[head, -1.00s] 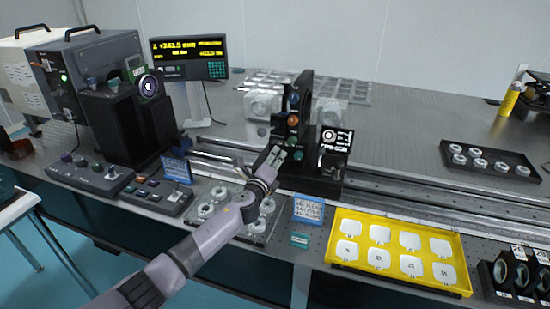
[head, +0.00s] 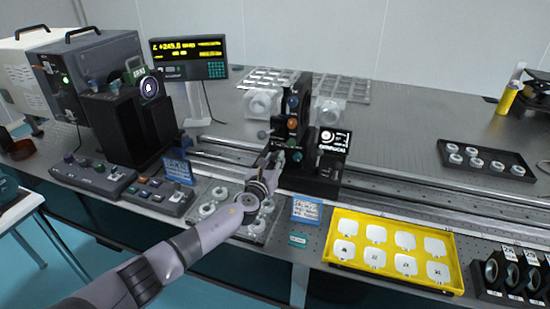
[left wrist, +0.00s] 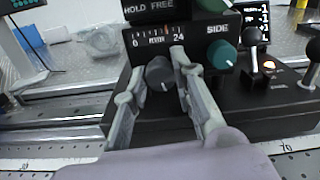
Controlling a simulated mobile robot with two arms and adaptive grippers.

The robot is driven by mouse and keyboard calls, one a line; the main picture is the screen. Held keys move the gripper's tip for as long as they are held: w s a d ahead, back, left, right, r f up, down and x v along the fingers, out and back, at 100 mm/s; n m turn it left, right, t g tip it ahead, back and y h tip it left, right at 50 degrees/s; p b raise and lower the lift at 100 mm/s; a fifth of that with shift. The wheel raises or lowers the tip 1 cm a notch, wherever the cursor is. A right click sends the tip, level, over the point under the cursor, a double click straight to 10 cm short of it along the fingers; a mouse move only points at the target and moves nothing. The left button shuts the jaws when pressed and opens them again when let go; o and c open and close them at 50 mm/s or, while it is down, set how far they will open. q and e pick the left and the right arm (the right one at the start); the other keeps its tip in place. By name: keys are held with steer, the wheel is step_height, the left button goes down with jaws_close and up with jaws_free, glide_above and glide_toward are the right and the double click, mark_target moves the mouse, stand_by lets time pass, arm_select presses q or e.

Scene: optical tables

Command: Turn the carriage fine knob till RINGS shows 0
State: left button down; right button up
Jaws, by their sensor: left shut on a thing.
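The carriage (head: 308,183) is a black block on the long rail, with coloured knobs on its upright. In the left wrist view a dark grey knob (left wrist: 160,72) sits under a small scale marked 0 to 24. My left gripper (left wrist: 157,68) has a finger on each side of this knob and is shut on it. In the head view the left gripper (head: 276,160) reaches the carriage's left front; the knob is hidden there. A small screen (head: 332,142) on the carriage shows a bright round pattern and a line of text, too small to read surely. My right gripper is not in view.
A teal knob (left wrist: 222,54) marked SIDE and a small lever (left wrist: 254,45) stand right of the gripped knob. A yellow tray (head: 337,252) lies front right. The readout (head: 188,57) shows about +243.8. The rail (head: 400,188) right of the carriage is clear.

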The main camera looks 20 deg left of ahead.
arm_select(q)
steer(key=m+p, duration=0.1)
steer(key=m, duration=0.2)
steer(key=a+m+p, duration=0.1)
steer(key=m, duration=0.2)
steer(key=shift+r, duration=0.2)
steer(key=m+p, duration=0.2)
steer(key=m, duration=0.3)
steer(key=shift+f+m+p, duration=0.1)
steer(key=shift+m+p, duration=0.2)
steer(key=shift+m, duration=0.1)
steer(key=c, duration=1.7)
jaws_free()
steer(key=shift+a, duration=0.1)
steer(key=shift+o, duration=1.4)
steer(key=shift+a, duration=0.15)
steer(key=shift+o, duration=0.5)
steer(key=shift+d, duration=0.3)
steer(key=shift+s+d+f, duration=0.15)
steer(key=s, duration=1.1)
steer(key=shift+s, duration=0.4)
